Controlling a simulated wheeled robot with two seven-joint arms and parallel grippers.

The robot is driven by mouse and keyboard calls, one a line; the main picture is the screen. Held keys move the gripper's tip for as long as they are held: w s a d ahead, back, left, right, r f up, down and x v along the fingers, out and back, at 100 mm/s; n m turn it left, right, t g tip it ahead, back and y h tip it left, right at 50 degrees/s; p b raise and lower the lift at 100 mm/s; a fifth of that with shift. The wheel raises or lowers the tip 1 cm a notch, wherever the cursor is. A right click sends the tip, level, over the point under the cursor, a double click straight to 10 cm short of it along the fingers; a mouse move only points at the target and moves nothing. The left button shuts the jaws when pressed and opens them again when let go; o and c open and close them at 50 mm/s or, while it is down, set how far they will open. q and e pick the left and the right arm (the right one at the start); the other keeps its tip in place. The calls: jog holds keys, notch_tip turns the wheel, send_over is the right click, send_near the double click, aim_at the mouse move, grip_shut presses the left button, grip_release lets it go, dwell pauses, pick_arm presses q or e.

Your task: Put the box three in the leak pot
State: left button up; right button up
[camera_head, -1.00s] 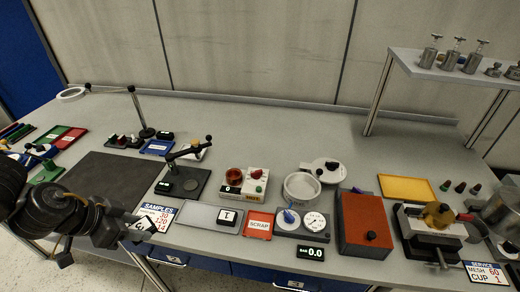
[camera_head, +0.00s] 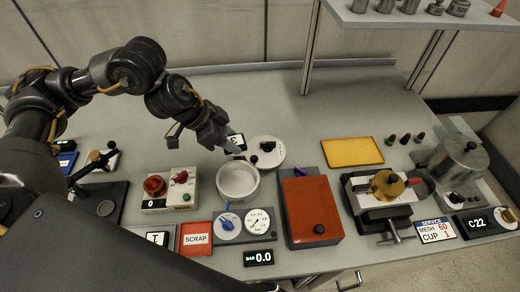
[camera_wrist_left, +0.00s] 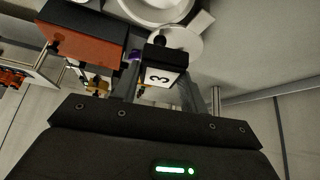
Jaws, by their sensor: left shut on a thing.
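My left gripper (camera_head: 222,134) is shut on box three (camera_head: 238,142), a small box with a white face marked 3. In the left wrist view, box three (camera_wrist_left: 163,72) sits between the fingertips, its dark side upward. In the head view, the leak pot (camera_head: 238,181), a round pale open pot, stands just below the held box in the picture. The gripper is beside and behind the pot's rim, next to a round white lid (camera_head: 270,158) with a black knob. The pot's rim (camera_wrist_left: 160,12) is cut off at the top of the wrist view. My right gripper is not in view.
A gauge panel with a blue valve (camera_head: 229,221) is in front of the pot. A red-topped box (camera_head: 312,208) stands right of it, a button unit (camera_head: 170,190) left. A yellow tray (camera_head: 352,151) lies behind right. Shelf posts rise at the back.

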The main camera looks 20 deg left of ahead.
pick_arm(q)
jog(key=shift+s+d, duration=0.1)
jog(key=shift+s+d+p, duration=0.15)
jog(key=shift+p, duration=0.25)
jog(key=f+p, duration=0.1)
jog(key=d+f+m+p, duration=0.1)
jog(key=p, duration=0.1)
jog(key=shift+s+d+f+m+g+h, duration=0.1)
jog(key=shift+d+f+m+g+h, duration=0.2)
jog(key=shift+m, duration=0.3)
jog(key=f+b, duration=0.1)
jog(key=f, duration=0.1)
jog(key=s+f+b, duration=0.1)
jog(key=f, duration=0.2)
jog(key=s+a+f+b, duration=0.1)
jog(key=f, duration=0.1)
jog(key=shift+f, duration=0.35)
jog(key=shift+r, duration=0.1)
